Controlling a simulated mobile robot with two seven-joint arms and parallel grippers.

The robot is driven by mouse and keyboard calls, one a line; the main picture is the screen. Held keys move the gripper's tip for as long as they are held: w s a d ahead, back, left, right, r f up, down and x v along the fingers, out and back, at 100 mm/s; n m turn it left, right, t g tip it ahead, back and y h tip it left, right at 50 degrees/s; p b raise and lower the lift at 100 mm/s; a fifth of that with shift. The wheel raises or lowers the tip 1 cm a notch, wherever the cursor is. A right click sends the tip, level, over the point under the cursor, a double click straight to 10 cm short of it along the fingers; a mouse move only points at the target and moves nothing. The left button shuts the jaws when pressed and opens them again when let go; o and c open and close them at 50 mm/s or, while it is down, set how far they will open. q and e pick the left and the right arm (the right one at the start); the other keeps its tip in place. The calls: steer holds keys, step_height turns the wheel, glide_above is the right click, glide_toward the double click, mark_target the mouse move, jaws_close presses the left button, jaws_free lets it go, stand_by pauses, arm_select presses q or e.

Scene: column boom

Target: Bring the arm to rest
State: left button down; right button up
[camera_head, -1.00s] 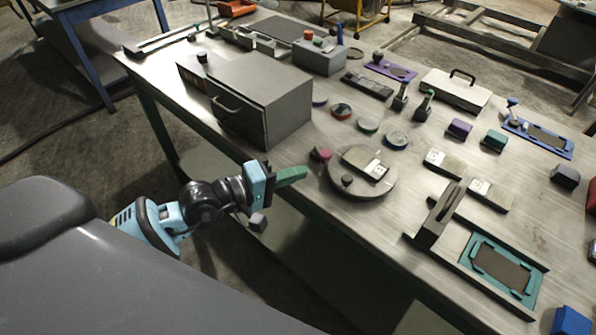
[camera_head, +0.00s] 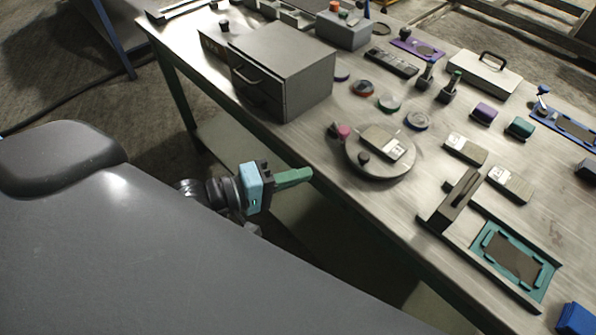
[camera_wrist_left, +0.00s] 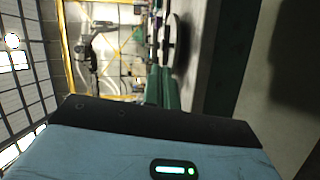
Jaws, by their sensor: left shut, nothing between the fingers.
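My left gripper (camera_head: 306,173) has green fingers, shut with nothing between them. In the head view it is beside the near edge of the metal workbench (camera_head: 345,215), left of the round turntable (camera_head: 385,174), and apart from it. Its arm behind the blue wrist is partly hidden by a dark grey body in the foreground. In the left wrist view the green fingers (camera_wrist_left: 162,88) point away from the camera, with the bench edge to their right. My right gripper is in neither view.
A grey drawer cabinet (camera_head: 287,68) stands on the bench behind the gripper. A flat grey device lies on the turntable. A teal-framed fixture (camera_head: 512,250) sits at the right. Several small blocks and discs are spread over the bench. Open floor shows left of the bench.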

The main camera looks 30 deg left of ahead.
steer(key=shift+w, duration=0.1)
